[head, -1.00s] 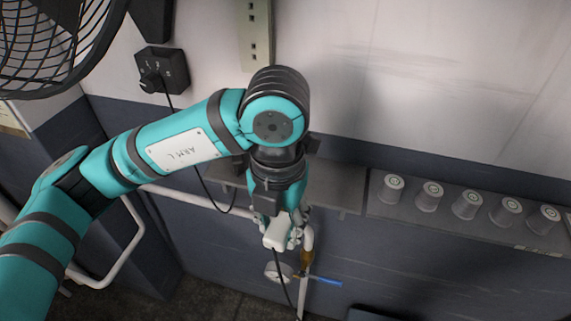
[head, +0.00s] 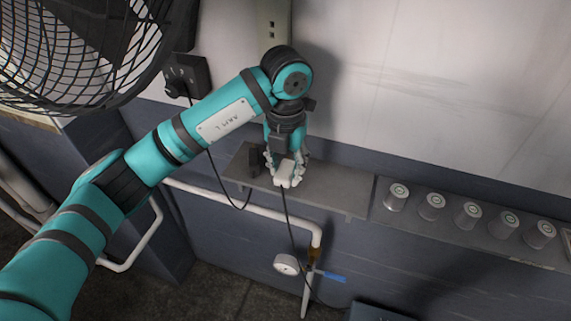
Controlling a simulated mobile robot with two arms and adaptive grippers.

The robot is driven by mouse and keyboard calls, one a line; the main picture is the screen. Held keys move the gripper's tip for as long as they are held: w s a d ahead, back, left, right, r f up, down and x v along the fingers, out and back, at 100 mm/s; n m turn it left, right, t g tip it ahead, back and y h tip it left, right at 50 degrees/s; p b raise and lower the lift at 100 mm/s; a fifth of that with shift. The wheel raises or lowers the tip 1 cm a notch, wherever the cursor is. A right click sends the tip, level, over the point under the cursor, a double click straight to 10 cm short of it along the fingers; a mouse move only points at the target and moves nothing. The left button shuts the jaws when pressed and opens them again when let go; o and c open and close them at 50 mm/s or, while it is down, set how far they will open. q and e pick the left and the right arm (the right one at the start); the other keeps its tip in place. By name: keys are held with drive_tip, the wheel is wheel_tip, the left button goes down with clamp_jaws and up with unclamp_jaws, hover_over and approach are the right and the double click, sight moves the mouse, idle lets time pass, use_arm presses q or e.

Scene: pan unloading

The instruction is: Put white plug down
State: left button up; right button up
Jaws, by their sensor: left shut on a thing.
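The white plug (head: 286,176) is between the fingers of my left gripper (head: 285,168), which is shut on it. Its dark cable hangs down in front of the shelf. The gripper points down over the left part of the grey wall shelf (head: 325,192). I cannot tell whether the plug touches the shelf surface. A dark upright object (head: 254,161) stands on the shelf just left of the gripper. My right gripper is not in view.
Several grey cups (head: 432,206) stand in a row on the right shelf section. A black socket with a black plug (head: 185,76) is on the wall at upper left, near a caged fan (head: 85,45). White pipes, a gauge (head: 287,264) and a blue-handled valve (head: 333,277) are below the shelf.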

sight(285, 164)
use_arm(q)
drive_tip(key=shift+w+a, duration=0.1)
drive_tip(key=shift+w, duration=0.65)
wheel_tip(285, 164, down, 3)
drive_tip(key=p, duration=0.2)
drive_tip(key=shift+p, duration=0.3)
drive_tip(key=shift+f, duration=0.25)
drive_tip(key=shift+f, duration=0.1)
drive_tip(key=shift+f+b, duration=0.2)
drive_tip(key=shift+b, duration=0.1)
drive_tip(key=o, duration=1.1)
drive_tip(key=shift+r, duration=0.1)
drive_tip(key=shift+o, duration=0.2)
